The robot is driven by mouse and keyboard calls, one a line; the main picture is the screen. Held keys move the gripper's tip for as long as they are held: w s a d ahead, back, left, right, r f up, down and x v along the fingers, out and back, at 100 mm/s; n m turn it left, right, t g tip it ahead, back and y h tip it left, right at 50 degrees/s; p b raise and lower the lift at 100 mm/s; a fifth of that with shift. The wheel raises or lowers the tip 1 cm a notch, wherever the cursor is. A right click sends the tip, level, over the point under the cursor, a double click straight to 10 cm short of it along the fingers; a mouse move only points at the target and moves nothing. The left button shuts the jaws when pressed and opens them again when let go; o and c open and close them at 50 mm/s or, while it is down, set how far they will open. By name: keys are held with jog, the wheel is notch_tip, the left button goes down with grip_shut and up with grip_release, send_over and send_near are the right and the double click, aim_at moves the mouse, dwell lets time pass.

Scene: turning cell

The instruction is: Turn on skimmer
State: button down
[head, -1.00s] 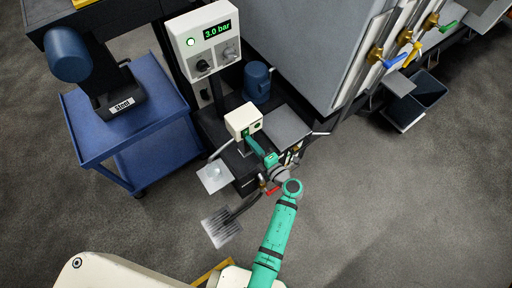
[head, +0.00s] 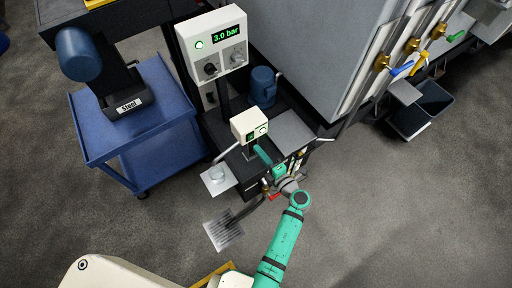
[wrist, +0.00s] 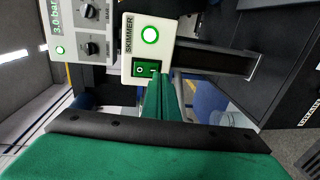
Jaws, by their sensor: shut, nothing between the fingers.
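The skimmer's cream control box (head: 246,122) stands in the middle of the head view. In the wrist view the box (wrist: 128,52) is labelled SKIMMER and shows a green rocker switch (wrist: 144,69) and a round lamp (wrist: 150,35) with a bright green-white glow. My gripper (head: 258,149) is shut and empty, just in front of the box's lower face. Its green fingers (wrist: 159,80) point at the switch and overlap its lower right edge in the wrist view. I cannot tell whether they touch it.
A panel (head: 212,42) reading 3.0 bar, with knobs and a lit lamp, stands behind the box. A blue cart (head: 150,135) is at left. A clear cup (head: 217,173) sits on a small plate below. Valves with coloured handles (head: 400,68) are at right.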

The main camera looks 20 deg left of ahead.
jog(key=s+d+f, duration=0.1)
jog(key=s+d, duration=0.5)
jog(key=d, duration=0.2)
jog(key=shift+s+d+f, duration=0.15)
jog(key=shift+s+d, duration=0.2)
jog(key=shift+w, duration=0.1)
